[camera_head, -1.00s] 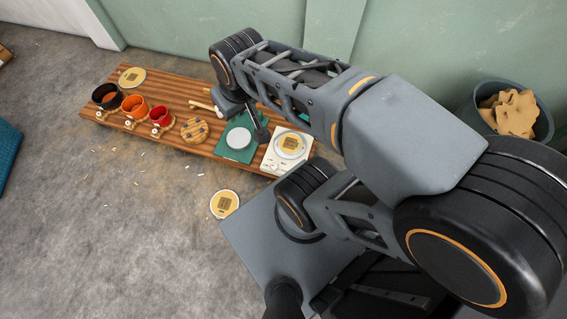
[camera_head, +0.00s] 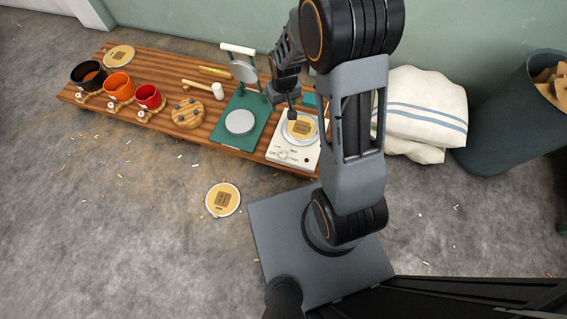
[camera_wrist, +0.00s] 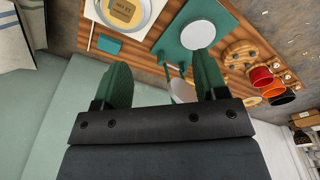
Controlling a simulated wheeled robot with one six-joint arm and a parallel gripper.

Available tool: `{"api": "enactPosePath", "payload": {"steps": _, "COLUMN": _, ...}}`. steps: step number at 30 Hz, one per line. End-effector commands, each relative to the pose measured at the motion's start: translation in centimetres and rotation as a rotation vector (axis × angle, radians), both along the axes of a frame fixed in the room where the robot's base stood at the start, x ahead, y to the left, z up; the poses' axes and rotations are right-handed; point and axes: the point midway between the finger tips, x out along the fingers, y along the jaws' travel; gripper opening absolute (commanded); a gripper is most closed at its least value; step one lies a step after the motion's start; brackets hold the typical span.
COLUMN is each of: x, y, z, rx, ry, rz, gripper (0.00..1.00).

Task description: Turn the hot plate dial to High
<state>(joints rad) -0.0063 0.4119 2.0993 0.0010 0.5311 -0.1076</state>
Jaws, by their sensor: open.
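The white hot plate (camera_head: 306,157) stands at the right end of the low wooden bench. A round tan disc with a brown label (camera_head: 301,127) lies on its top. The dial (camera_head: 283,155) is on the front panel; its setting is too small to read. My gripper (camera_head: 293,110) is above the back left part of the hot plate, apart from the dial. In the wrist view my gripper (camera_wrist: 163,72) is open with nothing between its green fingers. The hot plate's edge (camera_wrist: 94,12) shows at the top left there; the dial is out of that view.
The wooden bench (camera_head: 160,65) also holds a green press (camera_head: 225,135) with a raised upper plate, a mallet (camera_head: 217,91), a round wooden board (camera_head: 188,113) and several cups. A white sack (camera_head: 425,105) and a grey bin (camera_head: 505,125) stand right. A labelled disc (camera_head: 223,200) lies on the floor.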

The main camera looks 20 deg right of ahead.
Motion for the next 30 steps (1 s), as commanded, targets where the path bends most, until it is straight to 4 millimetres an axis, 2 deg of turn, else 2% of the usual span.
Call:
{"api": "enactPosePath", "payload": {"steps": 1, "x": 0.4, "y": -0.1, "z": -6.0, "rx": -0.001, "ry": 0.025, "rz": 0.005, "gripper": 0.66}}
{"api": "enactPosePath", "payload": {"steps": 3, "x": 0.9, "y": -0.1, "z": -10.7, "rx": -0.001, "ry": 0.044, "rz": 0.014, "gripper": 0.66}}
{"api": "enactPosePath", "payload": {"steps": 6, "x": 1.2, "y": -0.2, "z": -16.3, "rx": -0.003, "ry": 0.066, "rz": 0.026, "gripper": 0.66}}
{"api": "enactPosePath", "payload": {"steps": 9, "x": 1.2, "y": -0.2, "z": -20.3, "rx": -0.002, "ry": 0.082, "rz": 0.033, "gripper": 0.66}}
{"api": "enactPosePath", "payload": {"steps": 12, "x": 1.1, "y": -0.2, "z": -22.9, "rx": -0.003, "ry": 0.092, "rz": 0.039, "gripper": 0.66}}
{"api": "enactPosePath", "payload": {"steps": 20, "x": 1.0, "y": -0.2, "z": -27.0, "rx": -0.003, "ry": 0.102, "rz": 0.044, "gripper": 0.66}}
{"api": "enactPosePath", "payload": {"steps": 30, "x": 1.0, "y": -0.2, "z": -33.6, "rx": -0.003, "ry": 0.101, "rz": 0.044, "gripper": 0.66}}
